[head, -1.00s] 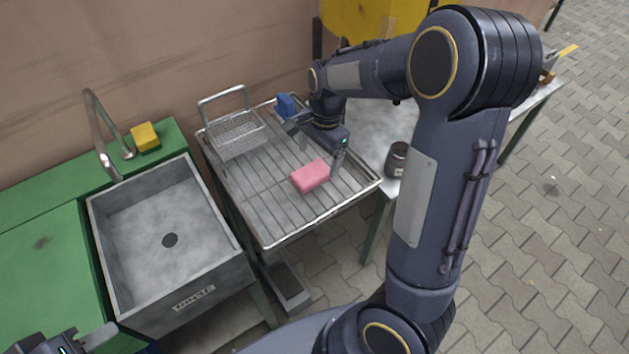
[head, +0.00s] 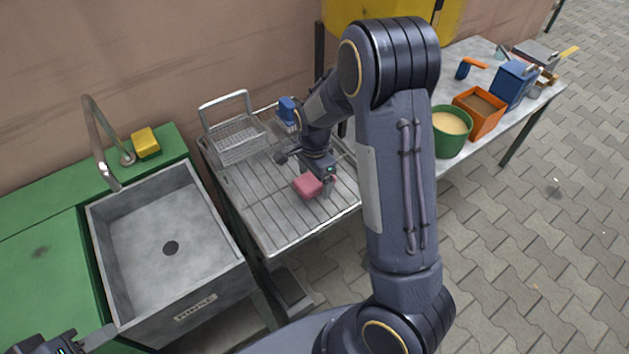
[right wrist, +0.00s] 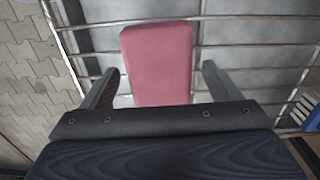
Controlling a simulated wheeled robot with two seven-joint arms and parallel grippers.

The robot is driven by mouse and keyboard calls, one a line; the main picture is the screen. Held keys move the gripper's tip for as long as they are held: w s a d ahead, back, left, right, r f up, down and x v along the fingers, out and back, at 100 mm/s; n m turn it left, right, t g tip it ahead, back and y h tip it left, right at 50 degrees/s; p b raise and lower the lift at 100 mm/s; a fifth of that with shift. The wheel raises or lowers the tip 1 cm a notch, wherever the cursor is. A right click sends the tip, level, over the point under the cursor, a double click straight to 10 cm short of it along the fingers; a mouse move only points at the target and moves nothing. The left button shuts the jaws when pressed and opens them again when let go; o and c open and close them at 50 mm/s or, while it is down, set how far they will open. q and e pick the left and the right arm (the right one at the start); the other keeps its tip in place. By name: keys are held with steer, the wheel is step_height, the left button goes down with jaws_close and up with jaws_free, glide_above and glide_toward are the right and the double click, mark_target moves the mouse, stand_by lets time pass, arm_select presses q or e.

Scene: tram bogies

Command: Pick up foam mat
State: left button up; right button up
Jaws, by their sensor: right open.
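The pink foam mat (head: 306,186) is a small block lying on the wire drying rack. In the right wrist view the foam mat (right wrist: 157,62) lies between and ahead of the two fingers. My right gripper (head: 312,184) is right over it, pointing down, and hides part of it. In the right wrist view my right gripper (right wrist: 157,88) is open, with a gap visible on each side of the mat. My left gripper (head: 85,345) shows only partly at the bottom left corner, and its jaw state is unclear.
The wire rack (head: 262,232) has bare bars in front of the mat. A wire basket (head: 236,140) and a blue item (head: 288,110) stand near its back. A sink (head: 165,270) is at left. A green tub (head: 452,130) and orange box (head: 480,110) stand at right.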

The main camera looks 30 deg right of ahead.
steer(key=c, duration=1)
steer(key=shift+c, duration=0.2)
steer(key=shift+r, duration=0.15)
